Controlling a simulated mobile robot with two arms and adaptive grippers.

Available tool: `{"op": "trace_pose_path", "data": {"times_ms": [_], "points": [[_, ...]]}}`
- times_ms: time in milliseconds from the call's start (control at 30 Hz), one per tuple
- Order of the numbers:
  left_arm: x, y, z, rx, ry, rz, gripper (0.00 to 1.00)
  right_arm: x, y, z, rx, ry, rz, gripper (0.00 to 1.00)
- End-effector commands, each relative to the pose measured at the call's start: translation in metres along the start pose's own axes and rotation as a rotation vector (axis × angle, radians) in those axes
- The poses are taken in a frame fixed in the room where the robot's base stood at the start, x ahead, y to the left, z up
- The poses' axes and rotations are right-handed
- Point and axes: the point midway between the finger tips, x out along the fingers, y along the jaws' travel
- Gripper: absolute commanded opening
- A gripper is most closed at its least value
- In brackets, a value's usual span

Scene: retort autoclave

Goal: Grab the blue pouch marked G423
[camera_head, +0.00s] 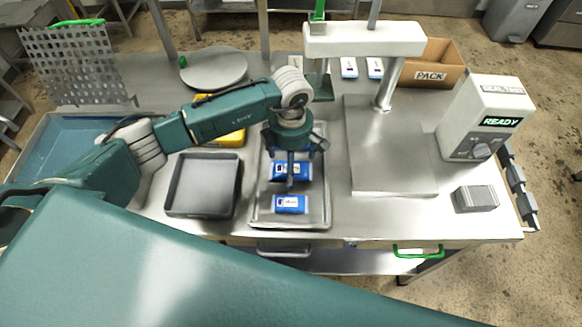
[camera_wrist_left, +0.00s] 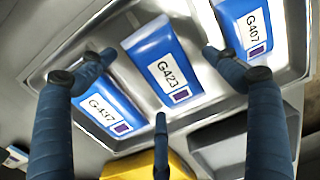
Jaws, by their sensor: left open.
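The blue pouch marked G423 (camera_wrist_left: 160,72) lies between the pouches G437 (camera_wrist_left: 105,108) and G407 (camera_wrist_left: 250,30) on a metal tray (camera_wrist_left: 190,125). In the head view G423 (camera_head: 300,169) is the middle one, partly behind my gripper, with G407 (camera_head: 290,204) in front; G437 is hidden there. My left gripper (camera_head: 291,172) points down over the tray, open and empty. In the left wrist view its fingers (camera_wrist_left: 157,82) spread around G423: one overlaps G437, one is near G407's edge, and the third is below. I cannot tell any contact. My right gripper is not in view.
A grey empty bin (camera_head: 180,208) stands left of the tray (camera_head: 262,222), with a yellow container (camera_head: 232,139) behind it. A sealing machine with a post (camera_head: 388,82), a READY display box (camera_head: 488,115) and a PACK carton (camera_head: 448,62) stand to the right.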

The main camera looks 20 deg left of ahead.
Motion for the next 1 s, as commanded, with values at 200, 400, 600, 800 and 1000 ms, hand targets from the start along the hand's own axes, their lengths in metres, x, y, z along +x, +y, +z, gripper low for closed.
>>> {"op": "trace_pose_path", "data": {"times_ms": [200,400,600,800,1000], "points": [[0.0,0.0,0.0,0.0,0.001,0.0,0.69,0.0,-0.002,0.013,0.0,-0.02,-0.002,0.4],[0.0,0.0,0.0,0.0,0.001,0.0,0.38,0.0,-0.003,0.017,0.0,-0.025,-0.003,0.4],[0.0,0.0,0.0,0.0,0.001,0.0,0.38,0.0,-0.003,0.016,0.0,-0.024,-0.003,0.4],[-0.005,0.001,0.0,-0.001,0.001,0.001,0.38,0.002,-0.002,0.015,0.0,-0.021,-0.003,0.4],[-0.03,0.002,0.0,0.001,-0.001,0.006,0.38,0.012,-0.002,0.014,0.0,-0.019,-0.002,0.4]]}}
